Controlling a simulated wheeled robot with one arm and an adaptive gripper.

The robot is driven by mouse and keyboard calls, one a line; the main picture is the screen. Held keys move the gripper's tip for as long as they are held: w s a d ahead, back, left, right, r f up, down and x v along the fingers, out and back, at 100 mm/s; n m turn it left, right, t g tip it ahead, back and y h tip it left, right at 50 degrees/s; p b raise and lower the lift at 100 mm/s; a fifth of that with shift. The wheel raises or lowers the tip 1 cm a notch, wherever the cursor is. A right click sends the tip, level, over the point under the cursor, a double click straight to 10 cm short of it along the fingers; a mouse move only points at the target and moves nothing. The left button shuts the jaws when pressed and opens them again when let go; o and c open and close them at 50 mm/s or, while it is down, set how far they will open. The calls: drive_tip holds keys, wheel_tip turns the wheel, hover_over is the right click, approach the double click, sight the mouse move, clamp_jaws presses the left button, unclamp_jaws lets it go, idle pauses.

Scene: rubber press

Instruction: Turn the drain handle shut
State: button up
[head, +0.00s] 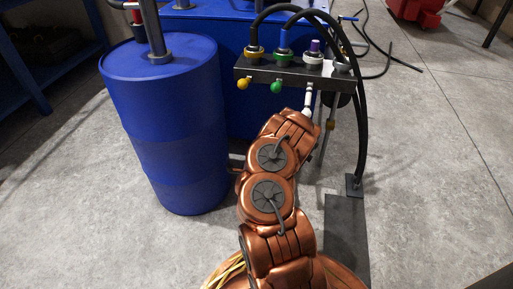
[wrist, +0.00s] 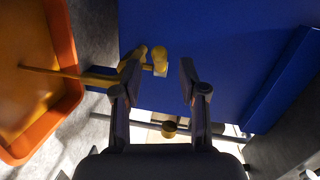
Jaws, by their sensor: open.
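In the wrist view my gripper (wrist: 160,72) is open, its two dark fingers apart and pointing at a blue surface (wrist: 215,50). A yellow fitting with rounded ends (wrist: 159,53) shows between the fingertips, towards the left finger. A yellow bar (wrist: 95,78), apparently the drain handle, runs left from behind the left finger; its join to the fitting is partly hidden. I cannot tell whether a finger touches it. In the head view my arm hides the gripper and the handle.
An orange tray (wrist: 68,52) lies left in the wrist view. A thin rod with a brass-coloured knob (wrist: 169,129) crosses below the fingers. In the head view a blue drum (head: 165,130) stands left of my arm, and a dark hose manifold (head: 290,72) stands beyond it. Open floor lies right.

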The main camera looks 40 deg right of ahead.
drive_tip(key=v, duration=0.3)
drive_tip(key=shift+a, duration=0.1)
drive_tip(key=shift+c, duration=0.4)
